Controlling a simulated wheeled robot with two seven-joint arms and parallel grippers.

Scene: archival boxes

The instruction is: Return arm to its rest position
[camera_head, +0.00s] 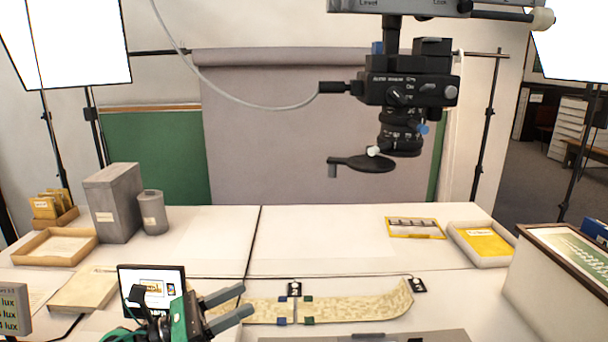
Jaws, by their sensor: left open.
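My left gripper (247,299) is at the lower left of the head view, with green and black parts behind its two grey fingers. The strip's right end curls up. Small blue and green blocks (309,321) and a narrow grey bar lie across its middle. My right gripper does not show.
A camera (405,90) hangs above the table. A small screen (152,290) stands by my left gripper. A grey box (113,203), a canister (153,212) and a wooden tray (30,258) stand back left. A yellow-lined tray (459,236) and a display case (540,290) stand right. The back middle is clear.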

